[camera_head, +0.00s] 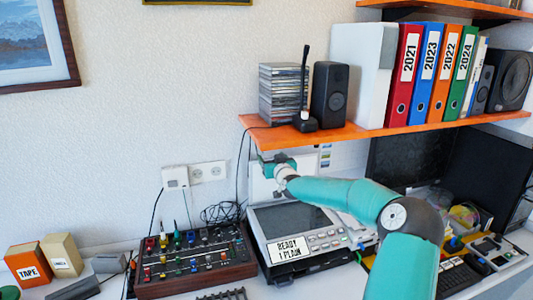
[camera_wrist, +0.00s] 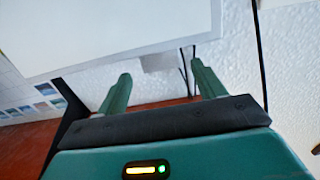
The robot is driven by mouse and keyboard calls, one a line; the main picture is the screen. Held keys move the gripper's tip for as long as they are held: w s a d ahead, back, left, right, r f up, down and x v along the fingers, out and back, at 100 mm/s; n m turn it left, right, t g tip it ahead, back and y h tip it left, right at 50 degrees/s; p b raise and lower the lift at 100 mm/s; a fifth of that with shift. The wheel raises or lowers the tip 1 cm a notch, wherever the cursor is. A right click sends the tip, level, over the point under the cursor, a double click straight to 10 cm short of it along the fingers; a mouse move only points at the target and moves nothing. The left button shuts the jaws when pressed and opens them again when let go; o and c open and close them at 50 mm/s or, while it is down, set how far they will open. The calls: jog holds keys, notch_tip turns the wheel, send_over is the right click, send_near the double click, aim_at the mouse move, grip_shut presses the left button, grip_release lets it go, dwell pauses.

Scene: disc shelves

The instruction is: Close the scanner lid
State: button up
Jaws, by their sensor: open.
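The scanner (camera_head: 292,222) sits on the desk with its dark glass bed showing and a "READY 1 PLAIN" label on its front panel. Its white lid (camera_head: 262,188) stands raised behind the bed, partly hidden by my arm. My gripper (camera_head: 270,162) is at the upper edge of the raised lid, just under the orange shelf. In the wrist view, my gripper (camera_wrist: 160,84) has its two teal fingers apart with nothing between them. A large white panel, apparently the lid (camera_wrist: 120,35), lies just beyond the fingertips; I cannot tell whether they touch it.
The orange shelf (camera_head: 400,128) with binders, speakers and a disc stack (camera_head: 283,92) hangs close above my gripper. A mixer (camera_head: 193,262) stands left of the scanner, with cables behind. Monitors (camera_head: 403,157) and a keyboard stand at right.

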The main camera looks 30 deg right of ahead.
aim_at(268, 154)
jog(key=x, duration=0.6)
jog(key=shift+a, duration=0.1)
jog(key=c, duration=1.4)
